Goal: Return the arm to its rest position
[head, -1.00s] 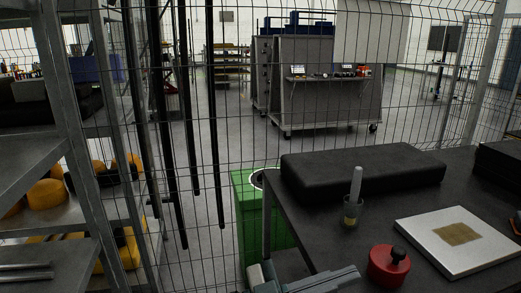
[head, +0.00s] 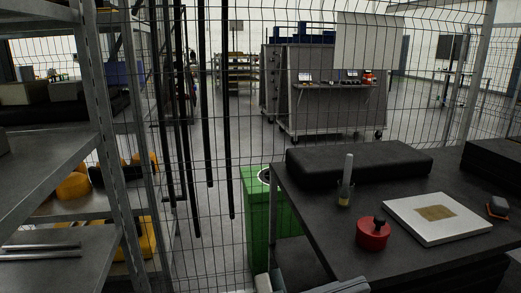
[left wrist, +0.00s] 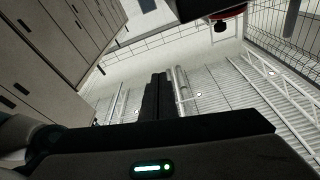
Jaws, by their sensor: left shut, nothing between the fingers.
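My left gripper (left wrist: 158,95) shows in the left wrist view as dark fingers closed together, with nothing between them. The wrist view looks up past it to a ribbed ceiling with beams. In the head view only a grey part of my arm shows at the bottom edge, in front of the dark table (head: 320,225); its fingers cannot be made out there. My right gripper is in neither view.
On the table are a red container with a black knob (head: 373,235), a white board (head: 465,225), a cup with a pale stick (head: 345,195) and a black padded block (head: 360,161). A green bin (head: 258,215) stands left of it. Metal shelving (head: 60,190) is at left.

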